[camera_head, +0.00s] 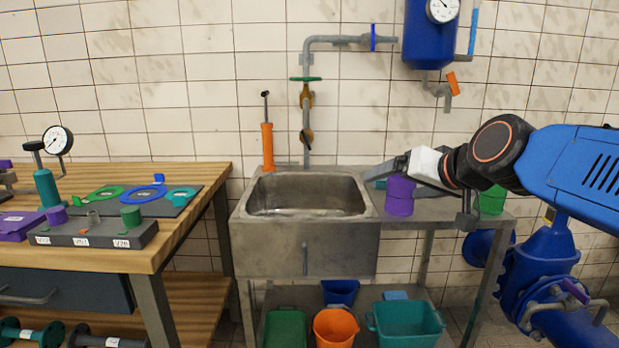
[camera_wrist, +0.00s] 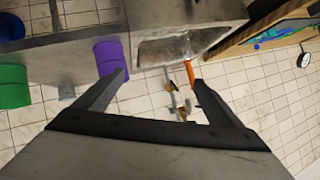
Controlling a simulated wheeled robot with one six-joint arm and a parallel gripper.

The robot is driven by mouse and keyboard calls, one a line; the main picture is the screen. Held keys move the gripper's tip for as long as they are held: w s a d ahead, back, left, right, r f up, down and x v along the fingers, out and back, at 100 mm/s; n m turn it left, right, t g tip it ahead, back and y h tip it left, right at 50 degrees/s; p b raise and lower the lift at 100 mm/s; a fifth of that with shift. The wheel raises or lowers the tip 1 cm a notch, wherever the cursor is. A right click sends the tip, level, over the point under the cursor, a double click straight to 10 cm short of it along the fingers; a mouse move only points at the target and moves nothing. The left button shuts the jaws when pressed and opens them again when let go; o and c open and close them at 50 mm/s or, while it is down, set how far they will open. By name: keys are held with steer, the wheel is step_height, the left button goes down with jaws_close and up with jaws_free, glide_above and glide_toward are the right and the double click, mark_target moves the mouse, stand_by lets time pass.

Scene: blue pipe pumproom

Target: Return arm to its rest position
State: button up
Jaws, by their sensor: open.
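My gripper (camera_head: 385,170) reaches in from the right, above the steel counter to the right of the sink, and points left. In the wrist view its two fingers (camera_wrist: 158,82) are spread apart with nothing between them but the tiled wall behind. A purple cup (camera_head: 399,196) stands on the counter just below and behind the gripper in the head view. A green cup (camera_head: 491,200) stands farther right, partly hidden by my arm.
The steel sink (camera_head: 305,228) is left of the gripper, with an orange pump-like tool (camera_head: 267,146) behind it. A wooden workbench (camera_head: 185,172) holds a valve block (camera_head: 92,235). Buckets stand below, including an orange one (camera_head: 335,328). Blue pipework (camera_head: 540,265) is at right.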

steer(key=s+d+f+g+h, duration=0.2)
steer(key=s+d+f, duration=0.3)
steer(key=s+f, duration=0.6)
steer(key=s+d+f+n+g+h, duration=0.1)
steer(key=s+d+f+g, duration=0.3)
steer(key=s+f, duration=0.7)
step_height(320, 180, down, 2)
steer(key=shift+s+d+f+g+h, duration=0.2)
steer(key=shift+d+g+h, duration=0.1)
steer(key=shift+d+h, duration=0.4)
